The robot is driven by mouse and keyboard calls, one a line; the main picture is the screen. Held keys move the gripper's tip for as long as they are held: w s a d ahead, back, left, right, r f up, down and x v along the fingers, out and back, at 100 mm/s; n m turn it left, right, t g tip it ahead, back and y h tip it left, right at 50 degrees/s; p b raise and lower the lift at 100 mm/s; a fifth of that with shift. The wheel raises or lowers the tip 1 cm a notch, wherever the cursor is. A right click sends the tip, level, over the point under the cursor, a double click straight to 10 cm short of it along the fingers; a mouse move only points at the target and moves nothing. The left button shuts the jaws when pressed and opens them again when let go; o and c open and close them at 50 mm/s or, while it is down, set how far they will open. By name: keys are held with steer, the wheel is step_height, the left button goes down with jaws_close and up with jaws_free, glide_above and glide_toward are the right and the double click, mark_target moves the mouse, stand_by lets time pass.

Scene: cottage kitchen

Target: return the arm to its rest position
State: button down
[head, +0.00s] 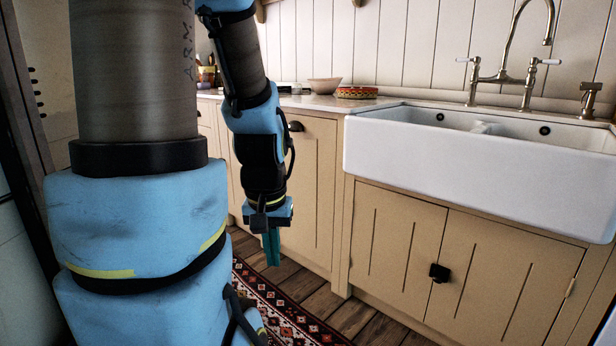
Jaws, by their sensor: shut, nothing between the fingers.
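My arm, in blue padding with dark grey sleeves, fills the left of the head view. Its forearm hangs down in front of the cream cabinets. My gripper (271,247) is at its lower end, with teal fingers pointing down. The fingers are together and hold nothing. The gripper hangs above the wooden floor and the patterned rug, left of the sink, and appears clear of the cabinet fronts. The upper part of the arm hides some of the counter and cabinets behind it.
A white double sink (480,170) with a tall tap (504,76) stands at the right. A bowl (324,85) and a patterned round tin (357,92) sit on the counter. Cabinet doors (395,240) are shut. A red patterned rug (290,318) lies on the floor.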

step_height(320, 180, up, 22)
steer(key=p, duration=2.1)
steer(key=shift+r, duration=0.2)
